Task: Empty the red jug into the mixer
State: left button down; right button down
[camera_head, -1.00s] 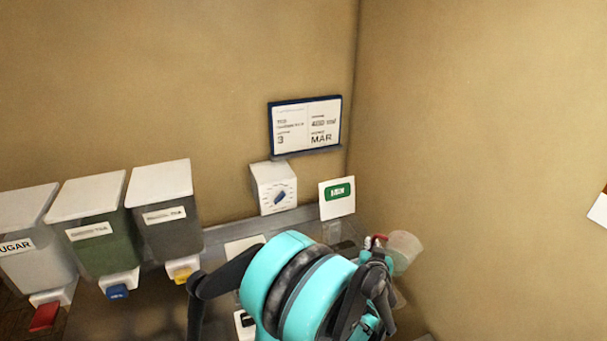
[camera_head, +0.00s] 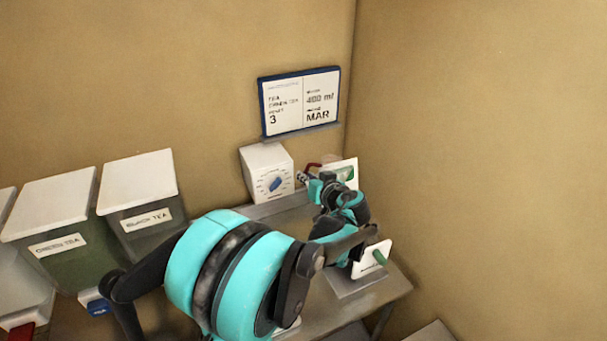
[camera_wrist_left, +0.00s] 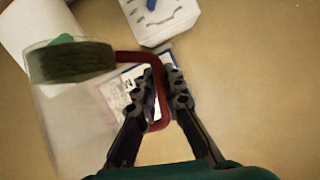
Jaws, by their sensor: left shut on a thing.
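The jug has a clear body (camera_wrist_left: 75,120) and a red handle (camera_wrist_left: 157,65), with a dark green mass (camera_wrist_left: 70,63) inside, in the left wrist view. In the head view the red handle (camera_head: 311,167) shows beside the white plate, and the jug's body is mostly hidden by my arm. My left gripper (camera_head: 318,185) is shut on the handle; its fingers (camera_wrist_left: 165,80) also show in the left wrist view. A white panel with a green lever (camera_head: 372,260) stands below my gripper; I cannot tell whether it is the mixer. My right gripper is out of view.
A white dial box (camera_head: 267,172) stands left of the jug, below a wall sign (camera_head: 300,100). A white plate (camera_head: 345,168) is behind my gripper. Lidded tea bins (camera_head: 140,190) stand at left. Walls close in behind and right.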

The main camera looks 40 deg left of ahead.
pick_arm(q)
jog(key=w+f+m+y+b, duration=0.1)
jog(key=f+m+b, duration=0.1)
jog(key=w+d+f+m+y+b, duration=0.1)
jog(key=f+m+y+b, duration=0.1)
jog(key=m+b, duration=0.1)
jog(key=w+f+m+g+y+b, duration=0.1)
jog(key=m+b, duration=0.1)
jog(key=b, duration=0.1)
jog(key=shift+d+f+m, duration=0.15)
jog(key=shift+f+m, duration=0.25)
jog(key=shift+w+d+m+y+b, duration=0.25)
jog(key=shift+m+y+b, duration=0.15)
jog(key=shift+m+b, duration=0.15)
jog(key=shift+w+d+r+m+y+b, duration=0.35)
jog(key=shift+w+d+m+y+b, duration=0.15)
jog(key=shift+m+b, duration=0.2)
jog(key=shift+w+d+r+m+t, duration=0.15)
jog(key=shift+w+r+m+t, duration=0.05)
jog(key=shift+w+m+t, duration=0.15)
jog(key=shift+s, duration=0.1)
jog(key=shift+r, duration=0.1)
